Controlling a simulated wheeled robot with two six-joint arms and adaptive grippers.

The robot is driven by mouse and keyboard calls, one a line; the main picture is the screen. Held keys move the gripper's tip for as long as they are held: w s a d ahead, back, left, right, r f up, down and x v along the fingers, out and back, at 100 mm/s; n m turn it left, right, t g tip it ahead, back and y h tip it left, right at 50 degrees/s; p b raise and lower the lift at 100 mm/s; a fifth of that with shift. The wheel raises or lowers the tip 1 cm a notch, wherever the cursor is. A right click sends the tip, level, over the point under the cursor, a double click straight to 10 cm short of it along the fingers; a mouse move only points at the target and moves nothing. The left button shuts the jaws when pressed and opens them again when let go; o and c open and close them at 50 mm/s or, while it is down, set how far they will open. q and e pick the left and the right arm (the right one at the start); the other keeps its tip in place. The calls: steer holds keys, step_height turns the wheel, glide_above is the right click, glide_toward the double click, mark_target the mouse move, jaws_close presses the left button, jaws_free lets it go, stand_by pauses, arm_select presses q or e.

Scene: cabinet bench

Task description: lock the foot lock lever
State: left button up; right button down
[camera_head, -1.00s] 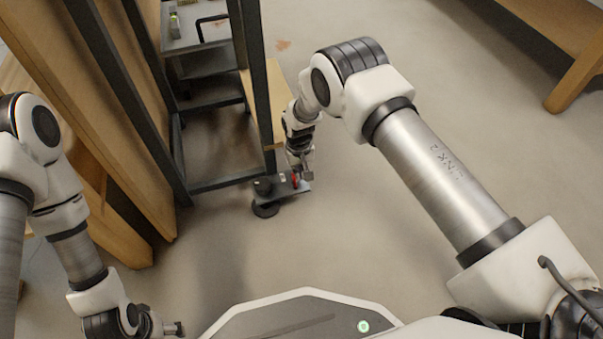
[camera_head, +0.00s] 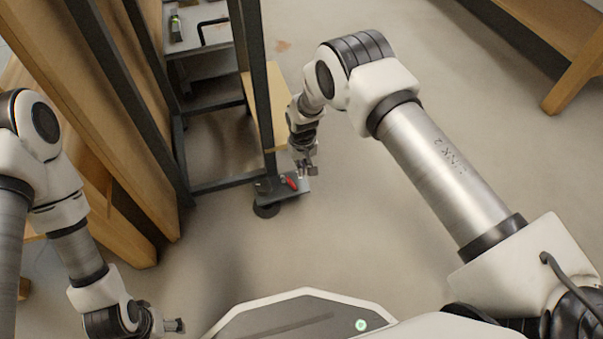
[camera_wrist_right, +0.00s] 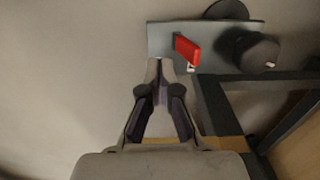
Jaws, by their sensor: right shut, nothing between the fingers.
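The red foot lock lever (camera_head: 290,183) sits on a grey metal plate (camera_head: 303,186) at the foot of the dark frame. In the right wrist view the red lever (camera_wrist_right: 187,50) lies tilted on the plate (camera_wrist_right: 160,40), just beyond my fingertips. My right gripper (camera_head: 308,172) is shut and empty, close beside the lever; its fingertips (camera_wrist_right: 161,63) appear at the plate's near edge. I cannot tell whether they touch the plate. My left gripper (camera_head: 180,326) is low at the left, far from the lever, and its jaws are too small to read.
A round black foot (camera_head: 266,210) is under the plate. A dark frame post (camera_head: 258,80) and wooden panel (camera_head: 277,110) rise beside my right wrist. A wooden bench (camera_head: 570,85) stands far right. The floor to the right of the plate is clear.

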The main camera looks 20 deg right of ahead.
step_height(320, 180, up, 6)
steer(key=p, duration=0.4)
stand_by(0.5)
